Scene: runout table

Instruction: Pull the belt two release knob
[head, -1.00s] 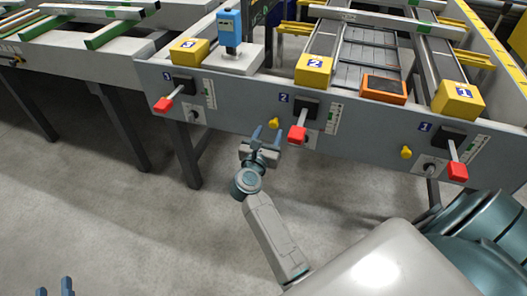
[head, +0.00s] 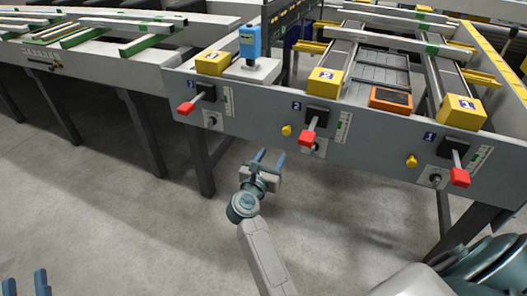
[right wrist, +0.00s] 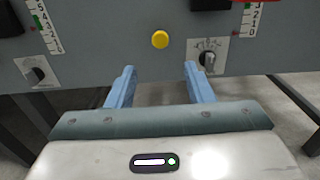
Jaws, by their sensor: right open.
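The belt two release knob is a small yellow knob (head: 286,130) on the front of the grey panel, left of the red-handled lever under the yellow block marked 2. It also shows in the right wrist view (right wrist: 160,40), beyond and between the fingertips. My right gripper (head: 268,156) is open and empty, below and a little left of the knob in the head view, apart from it. Its two blue fingers show in the right wrist view (right wrist: 159,72). My left gripper (head: 25,284) is at the lower left corner, its fingers apart with nothing visible between them.
Red-handled levers (head: 308,138) jut from the panel, and the belt one lever (head: 460,176) stands farther right. Another yellow knob (head: 411,161) is beside it. A dial (right wrist: 208,58) is right of the belt two knob. Table legs (head: 147,135) stand below; the floor in front is clear.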

